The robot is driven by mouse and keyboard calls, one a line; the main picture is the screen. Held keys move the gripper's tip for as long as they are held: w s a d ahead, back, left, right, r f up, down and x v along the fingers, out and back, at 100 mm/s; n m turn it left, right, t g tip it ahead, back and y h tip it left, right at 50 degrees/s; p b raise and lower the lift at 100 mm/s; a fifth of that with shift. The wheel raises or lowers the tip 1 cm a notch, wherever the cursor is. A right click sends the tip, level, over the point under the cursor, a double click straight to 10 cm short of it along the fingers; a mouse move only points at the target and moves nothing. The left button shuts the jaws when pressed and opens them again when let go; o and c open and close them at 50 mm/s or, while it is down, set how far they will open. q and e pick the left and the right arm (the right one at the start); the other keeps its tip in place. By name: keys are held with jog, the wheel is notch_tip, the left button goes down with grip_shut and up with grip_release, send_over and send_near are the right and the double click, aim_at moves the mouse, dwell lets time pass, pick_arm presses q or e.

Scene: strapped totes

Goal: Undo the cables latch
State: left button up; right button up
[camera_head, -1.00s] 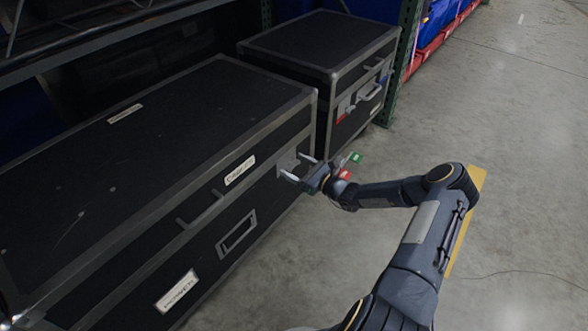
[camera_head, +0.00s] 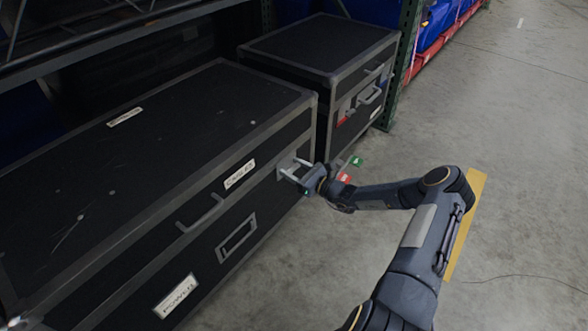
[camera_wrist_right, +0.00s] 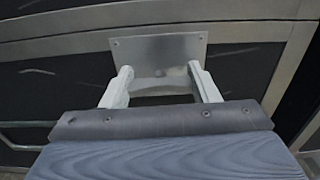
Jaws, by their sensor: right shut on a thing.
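The cables latch (camera_head: 286,160) is a grey metal plate with a handle piece on the front of the large black case (camera_head: 150,150). It sits near the right end, beside a white label (camera_head: 240,173) that seems to read "CABLES". In the right wrist view the latch plate (camera_wrist_right: 160,50) is straight ahead. My right gripper (camera_head: 293,173) is at the latch, its two pale fingers on either side of the lower latch piece. In the right wrist view the right gripper (camera_wrist_right: 162,84) is shut on it. The fingertips' exact contact is hard to see. My left gripper is out of view.
A second black case (camera_head: 320,45) with red and blue tabs stands behind. A handle (camera_head: 200,213) and a lower label (camera_head: 177,296) are on the near case's front. A green rack post (camera_head: 402,65) stands behind the cases. The concrete floor (camera_head: 520,130) at right is clear.

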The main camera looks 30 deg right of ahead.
jog(key=n+p, duration=0.2)
jog(key=n, duration=0.1)
jog(key=shift+a+n, duration=0.1)
jog(key=shift+n, duration=0.3)
jog(key=n+p, duration=0.2)
jog(key=n, duration=0.2)
jog(key=shift+n, duration=0.3)
jog(key=n+p, duration=0.2)
jog(key=n, duration=0.3)
jog(key=shift+s+a+f, duration=0.1)
jog(key=shift+f+n+p, duration=0.15)
jog(key=shift+n+p, duration=0.6)
jog(key=shift+n, duration=1.35)
jog(key=o, duration=1)
